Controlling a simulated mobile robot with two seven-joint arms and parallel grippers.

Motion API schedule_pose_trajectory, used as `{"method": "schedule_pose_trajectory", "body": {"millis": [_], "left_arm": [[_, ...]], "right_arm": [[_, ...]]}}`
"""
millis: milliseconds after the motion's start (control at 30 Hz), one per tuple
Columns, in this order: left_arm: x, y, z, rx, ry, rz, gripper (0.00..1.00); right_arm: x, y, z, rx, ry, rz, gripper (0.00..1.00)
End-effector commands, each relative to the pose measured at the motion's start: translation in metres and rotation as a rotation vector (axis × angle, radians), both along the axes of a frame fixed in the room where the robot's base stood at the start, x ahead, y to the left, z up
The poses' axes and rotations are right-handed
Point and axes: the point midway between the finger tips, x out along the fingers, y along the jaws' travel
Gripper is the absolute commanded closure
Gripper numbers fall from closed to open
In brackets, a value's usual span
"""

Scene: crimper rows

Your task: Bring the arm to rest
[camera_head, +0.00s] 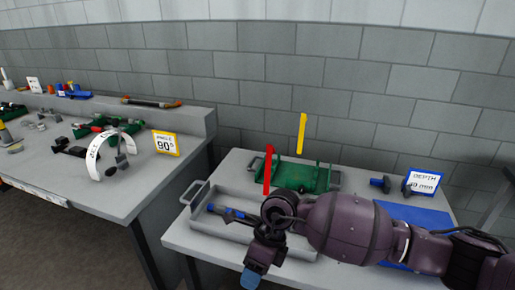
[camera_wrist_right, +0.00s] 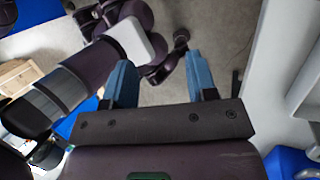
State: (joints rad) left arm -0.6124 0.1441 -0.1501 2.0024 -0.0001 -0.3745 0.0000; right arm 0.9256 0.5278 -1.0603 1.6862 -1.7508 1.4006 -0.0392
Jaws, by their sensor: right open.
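My right arm reaches in from the right in the head view, over the front of the grey table. Its right gripper (camera_head: 254,276) hangs in front of the table's near edge, with blue fingers. In the right wrist view the gripper (camera_wrist_right: 159,62) has its two blue fingers apart, with nothing between them. Grey floor and dark purple parts of my own body show beyond the fingers. My left gripper is in neither view.
A grey tray (camera_head: 225,228) with a blue-and-black tool lies just behind the gripper. Behind it stand a green holder (camera_head: 302,176), a red post (camera_head: 267,170), a yellow post (camera_head: 302,133) and a depth sign (camera_head: 424,182). A tool-covered bench (camera_head: 120,205) stands left.

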Motion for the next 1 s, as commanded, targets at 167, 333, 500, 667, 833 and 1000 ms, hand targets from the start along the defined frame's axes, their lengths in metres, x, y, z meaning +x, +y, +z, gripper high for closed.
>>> {"method": "schedule_pose_trajectory", "body": {"millis": [167, 333, 500, 667, 833, 1000], "left_arm": [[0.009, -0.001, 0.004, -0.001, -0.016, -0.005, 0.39], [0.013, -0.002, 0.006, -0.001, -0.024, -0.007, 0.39], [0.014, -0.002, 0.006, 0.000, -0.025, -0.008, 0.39], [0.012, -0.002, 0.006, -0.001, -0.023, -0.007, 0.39], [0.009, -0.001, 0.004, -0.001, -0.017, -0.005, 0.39], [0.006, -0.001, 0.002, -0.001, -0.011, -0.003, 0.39]], "right_arm": [[-0.004, 0.044, 0.038, 0.283, 0.078, -0.097, 0.48], [-0.002, 0.087, 0.107, 0.645, 0.221, -0.259, 0.48], [0.010, 0.100, 0.168, 0.997, 0.450, -0.514, 0.48], [0.041, 0.076, 0.202, 1.281, 0.720, -0.847, 0.48], [0.077, 0.021, 0.191, 1.480, 1.013, -1.251, 0.48], [0.096, -0.041, 0.146, 1.571, 1.266, -1.632, 0.48]]}}
